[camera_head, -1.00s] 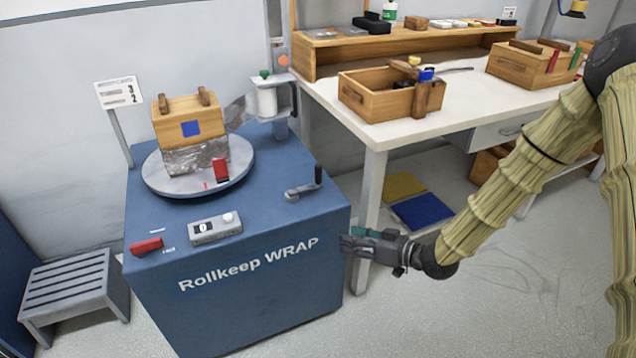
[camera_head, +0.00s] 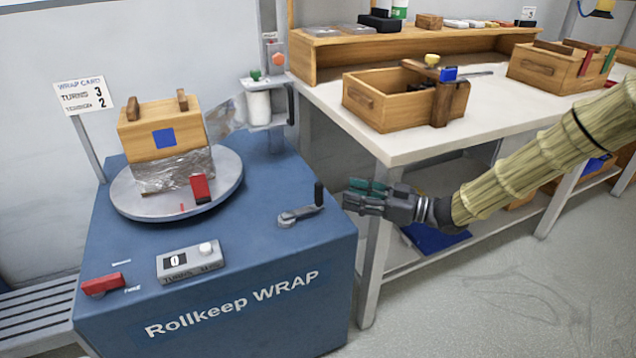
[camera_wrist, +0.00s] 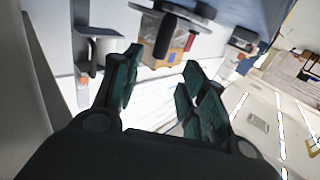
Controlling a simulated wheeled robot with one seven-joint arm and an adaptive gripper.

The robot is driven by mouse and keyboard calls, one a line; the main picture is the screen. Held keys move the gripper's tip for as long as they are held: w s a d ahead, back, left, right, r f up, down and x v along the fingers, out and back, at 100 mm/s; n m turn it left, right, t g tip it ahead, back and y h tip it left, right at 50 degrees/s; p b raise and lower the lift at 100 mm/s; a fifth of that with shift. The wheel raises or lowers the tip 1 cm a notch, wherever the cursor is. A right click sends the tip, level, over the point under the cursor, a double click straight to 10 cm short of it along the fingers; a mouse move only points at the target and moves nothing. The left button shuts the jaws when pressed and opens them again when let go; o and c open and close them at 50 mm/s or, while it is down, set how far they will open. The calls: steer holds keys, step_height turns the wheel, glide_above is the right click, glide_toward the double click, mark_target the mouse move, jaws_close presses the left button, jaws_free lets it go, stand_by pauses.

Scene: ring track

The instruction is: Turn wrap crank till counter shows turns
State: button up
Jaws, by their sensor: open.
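The blue wrap machine (camera_head: 230,240) has a crank (camera_head: 300,215) on its top right, with an upright black handle (camera_head: 319,194). My gripper (camera_head: 352,196) is open and empty, just right of the handle and apart from it. In the wrist view the open fingers (camera_wrist: 158,85) point toward the machine; a dark upright shape beyond them looks like the handle (camera_wrist: 165,35). The counter (camera_head: 175,260) at the front reads 0. The wrap card (camera_head: 82,96) reads turns 3, with a 2 below. A wooden crate (camera_head: 160,133), partly wrapped in film, sits on the round turntable (camera_head: 125,200).
A film roll holder (camera_head: 260,105) stands behind the crank. A red switch (camera_head: 103,284) is at the machine's front left. The white workbench (camera_head: 400,150), with a wooden box (camera_head: 385,105), stands to the right, its near corner close to my gripper. A slatted step (camera_head: 35,310) is at left.

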mark_target(319, 183)
steer(key=b+x, duration=0.2)
steer(key=x, duration=0.7)
steer(key=shift+w+a, duration=0.1)
steer(key=shift+a, duration=0.25)
jaws_close()
